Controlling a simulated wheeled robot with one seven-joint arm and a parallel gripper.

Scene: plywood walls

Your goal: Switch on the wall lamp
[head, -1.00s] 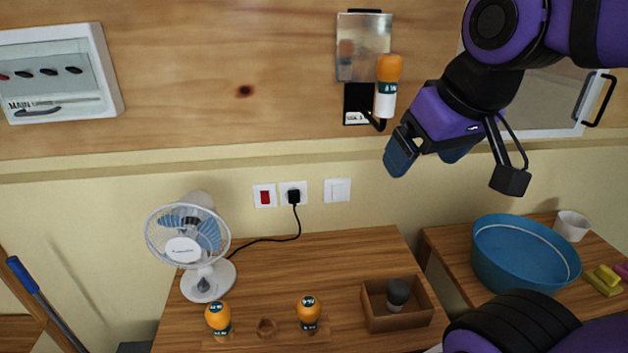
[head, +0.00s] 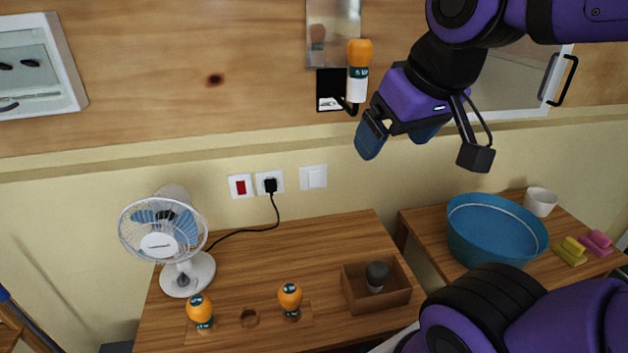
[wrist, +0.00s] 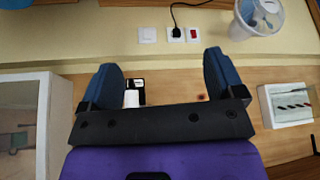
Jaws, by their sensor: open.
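The wall lamp, an orange bulb (head: 359,52) above a white collar, sits on a black bracket (head: 329,90) on the plywood wall. It shows no clear glow. A white wall switch (head: 313,178) is below it; a red switch (head: 241,187) and a socket with a black plug (head: 270,185) are to its left. My gripper (head: 392,142) is open and empty, below and right of the lamp, with blue fingertips apart. In the wrist view, the lamp's white part (wrist: 131,98) shows between the fingers, nearer the left one; the white switch (wrist: 147,35) is beyond.
A fan (head: 165,240) stands on the table's left side. Two orange bulbs (head: 199,309) stand in a wooden holder. A wooden box (head: 405,293) holds a dark bulb. A blue basin (head: 490,230) is at right. A breaker panel (head: 40,65) and a cabinet (head: 520,85) are on the wall.

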